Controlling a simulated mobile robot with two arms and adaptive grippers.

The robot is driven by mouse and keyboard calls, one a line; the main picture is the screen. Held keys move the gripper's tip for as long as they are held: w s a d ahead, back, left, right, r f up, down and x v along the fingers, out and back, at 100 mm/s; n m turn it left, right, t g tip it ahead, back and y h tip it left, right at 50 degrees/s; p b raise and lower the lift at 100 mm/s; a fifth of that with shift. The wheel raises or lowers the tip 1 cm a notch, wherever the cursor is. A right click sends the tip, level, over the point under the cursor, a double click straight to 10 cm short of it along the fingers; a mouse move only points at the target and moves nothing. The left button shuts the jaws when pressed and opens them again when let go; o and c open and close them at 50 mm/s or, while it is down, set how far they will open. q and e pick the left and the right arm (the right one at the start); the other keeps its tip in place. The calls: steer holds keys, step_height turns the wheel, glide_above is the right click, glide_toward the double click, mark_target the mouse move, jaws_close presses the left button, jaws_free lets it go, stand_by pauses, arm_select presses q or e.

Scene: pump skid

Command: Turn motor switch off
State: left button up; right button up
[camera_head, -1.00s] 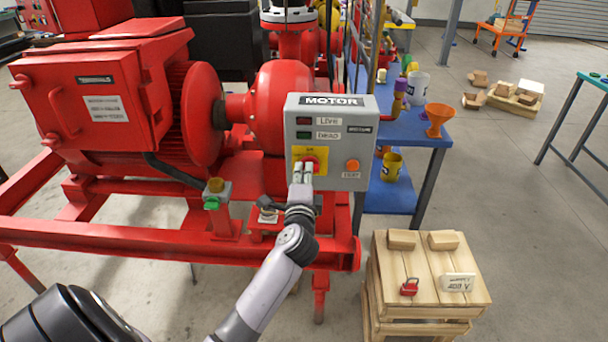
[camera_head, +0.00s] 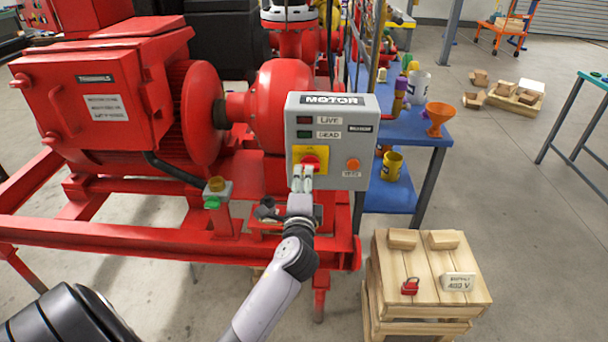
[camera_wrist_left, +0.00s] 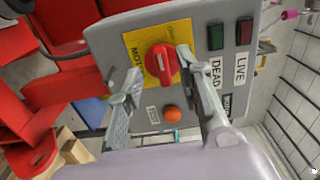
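The grey motor control box (camera_head: 331,112) stands on the red pump skid, with a MOTOR label on top. Its red rotary switch (camera_wrist_left: 161,63) sits on a yellow plate (camera_wrist_left: 137,46); the switch also shows in the head view (camera_head: 315,160). My left gripper (camera_head: 302,171) is in front of the switch, just below it in the head view. In the left wrist view its two fingers are apart, one on each side of the knob; I cannot tell whether they touch it. My right gripper is not in view.
The box also has a red LIVE lamp (camera_head: 304,121), a green DEAD lamp (camera_head: 304,134) and an orange button (camera_head: 352,164). A wooden crate (camera_head: 400,265) with a red padlock (camera_head: 410,286) stands at the lower right. A blue bench (camera_head: 420,128) is behind.

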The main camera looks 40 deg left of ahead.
arm_select(q)
steer(key=v, duration=0.9)
steer(key=shift+a, duration=0.1)
steer(key=d+f+g+h, duration=0.1)
steer(key=d+f+h, duration=0.2)
steer(key=f, duration=0.7)
steer(key=d+f+g+h, duration=0.2)
steer(key=f, duration=0.8)
steer(key=s+d+f+n+g+h, duration=0.1)
steer(key=s+d+f+g, duration=0.15)
steer(key=f, duration=0.65)
steer(key=s+d+f+n+g+h, duration=0.15)
steer(key=s+f, duration=0.25)
steer(key=f, duration=0.5)
steer(key=s+d+f+n+g+h, duration=0.1)
steer(key=s+f+n+g+h, duration=0.15)
steer(key=s+f, duration=1.05)
steer(key=s+f+n+g, duration=0.2)
steer(key=s+f, duration=0.2)
steer(key=s, duration=0.6)
steer(key=s+a+f+n+g+p, duration=0.1)
steer(key=s+f, duration=0.3)
steer(key=s, duration=0.7)
steer(key=shift+s+a+f+n+g, duration=0.3)
steer(key=shift+n+g, duration=0.3)
steer(key=shift+g, duration=0.25)
steer(key=shift+c, duration=0.5)
